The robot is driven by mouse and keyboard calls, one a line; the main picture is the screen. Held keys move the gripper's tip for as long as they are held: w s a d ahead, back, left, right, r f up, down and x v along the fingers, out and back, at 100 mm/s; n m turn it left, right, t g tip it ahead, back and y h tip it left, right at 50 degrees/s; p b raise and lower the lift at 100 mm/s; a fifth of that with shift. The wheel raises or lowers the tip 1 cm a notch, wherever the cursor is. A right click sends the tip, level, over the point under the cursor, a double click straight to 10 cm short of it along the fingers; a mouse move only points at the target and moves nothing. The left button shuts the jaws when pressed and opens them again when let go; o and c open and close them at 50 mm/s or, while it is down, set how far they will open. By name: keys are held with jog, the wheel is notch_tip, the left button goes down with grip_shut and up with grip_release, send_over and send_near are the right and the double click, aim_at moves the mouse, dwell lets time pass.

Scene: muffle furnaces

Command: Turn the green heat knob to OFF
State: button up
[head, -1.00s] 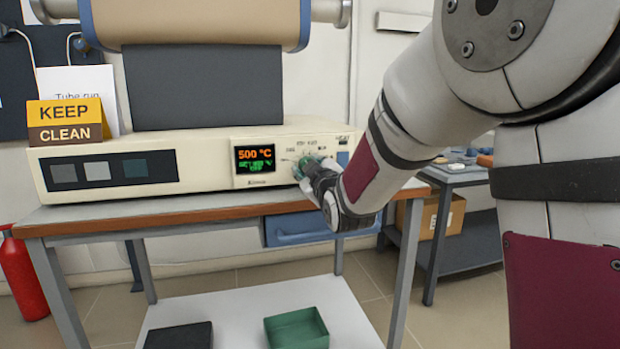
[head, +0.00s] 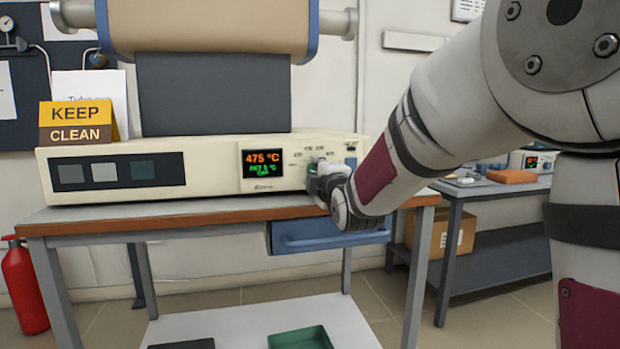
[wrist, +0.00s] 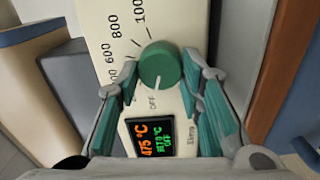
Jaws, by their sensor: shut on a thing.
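The green heat knob (wrist: 160,66) is on the cream front panel of the controller (head: 215,177), right of its display (head: 263,170). In the wrist view its white pointer mark is at the OFF label (wrist: 152,102). The display shows 475 °C in orange, and below it green text that seems to read a set value of 0 °C and OFF; it also shows in the wrist view (wrist: 150,138). My gripper (head: 318,175) is at the panel, shut on the knob, with one finger on each side. In the head view the gripper mostly hides the knob.
The controller stands on a wood-edged bench (head: 180,220) with a blue drawer (head: 330,237) below. A KEEP CLEAN sign (head: 78,122) stands on the controller's left end. A second bench (head: 480,190) with an orange block is at right. A red extinguisher (head: 25,288) stands at far left.

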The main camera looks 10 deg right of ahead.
jog(key=shift+a+n, duration=0.1)
jog(key=shift+n, duration=0.2)
jog(key=o, duration=1.2)
jog(key=shift+c, duration=0.2)
jog(key=shift+s, duration=0.1)
jog(key=s, duration=1.1)
jog(key=shift+s, duration=0.4)
